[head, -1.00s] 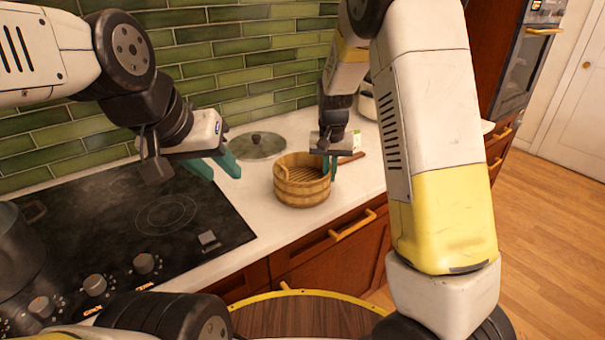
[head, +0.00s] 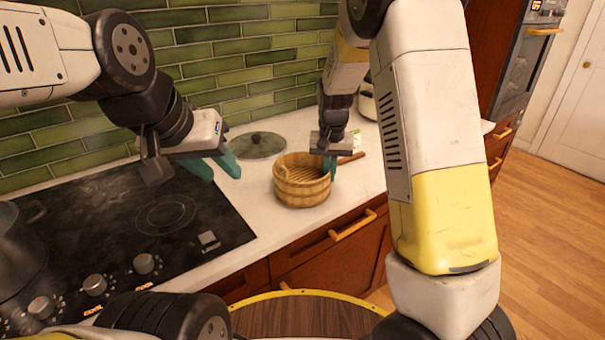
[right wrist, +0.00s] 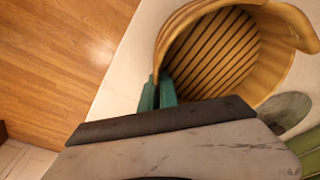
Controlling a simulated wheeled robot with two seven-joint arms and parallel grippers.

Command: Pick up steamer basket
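The steamer basket (head: 302,187) is a round, light wooden tub with a slatted floor. It stands upright and empty on the white counter, right of the cooktop. It also shows in the right wrist view (right wrist: 215,55). My right gripper (head: 331,166) points down at the basket's right side. In the right wrist view its teal fingers (right wrist: 158,92) are close together on either side of the wall, one inside and one outside, pinching it. My left gripper (head: 214,167) hangs above the cooktop's right edge, left of the basket, empty with its teal fingers apart.
A glass lid (head: 258,145) lies behind the basket by the green tile wall. A black cooktop (head: 125,215) with knobs and a dark pot (head: 18,245) is at left. A pale pot (head: 367,102) stands at the back right. A round wooden top (head: 300,315) is below.

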